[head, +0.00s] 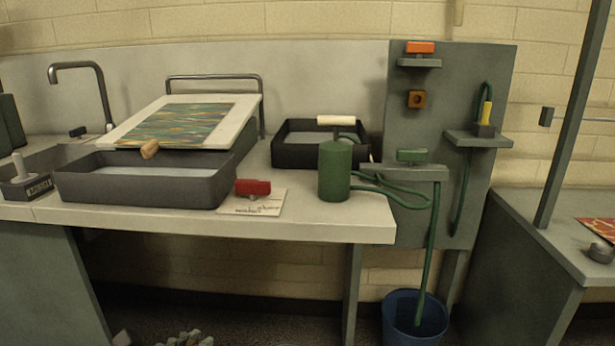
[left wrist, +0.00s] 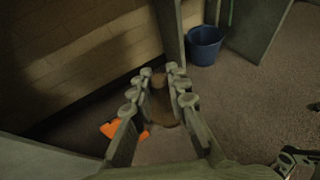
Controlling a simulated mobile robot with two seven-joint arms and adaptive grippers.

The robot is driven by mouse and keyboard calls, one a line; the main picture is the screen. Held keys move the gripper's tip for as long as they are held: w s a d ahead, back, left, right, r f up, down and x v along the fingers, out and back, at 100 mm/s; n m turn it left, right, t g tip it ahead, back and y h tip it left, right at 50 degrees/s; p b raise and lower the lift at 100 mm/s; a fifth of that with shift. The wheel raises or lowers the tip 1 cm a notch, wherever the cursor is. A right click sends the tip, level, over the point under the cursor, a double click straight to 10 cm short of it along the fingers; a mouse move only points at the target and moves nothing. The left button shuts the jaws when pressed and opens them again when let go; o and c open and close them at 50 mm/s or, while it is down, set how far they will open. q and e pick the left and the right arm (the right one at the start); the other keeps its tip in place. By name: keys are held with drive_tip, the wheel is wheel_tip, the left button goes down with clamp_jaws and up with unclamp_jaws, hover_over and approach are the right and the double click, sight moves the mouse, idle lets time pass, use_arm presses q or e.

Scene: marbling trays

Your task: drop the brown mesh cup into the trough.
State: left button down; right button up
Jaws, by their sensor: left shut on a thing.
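My left gripper shows in the left wrist view (left wrist: 160,72), pointing down towards the floor. It is shut on a brown thing (left wrist: 161,108), which looks like the brown mesh cup; the dim picture hides its mesh. In the head view, only the fingertips of my left gripper (head: 186,339) show at the bottom edge, below the counter; the cup cannot be made out there. A dark grey trough (head: 140,192) with pale liquid stands on the counter at the left, above and beyond the gripper.
A tilted board (head: 245,102) with a marbled sheet stands behind the trough. A red-handled tool (head: 253,187), a green canister (head: 335,172) and a black tray (head: 290,158) share the counter (head: 300,232). A blue bucket (head: 414,318) and an orange thing (left wrist: 124,130) are lower down.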

use_arm(q)
drive_tip(key=shift+d, duration=0.2)
drive_tip(key=shift+s+d+f, duration=0.1)
use_arm(e)
drive_tip(key=shift+d, duration=0.2)
use_arm(q)
drive_tip(key=shift+s, duration=0.1)
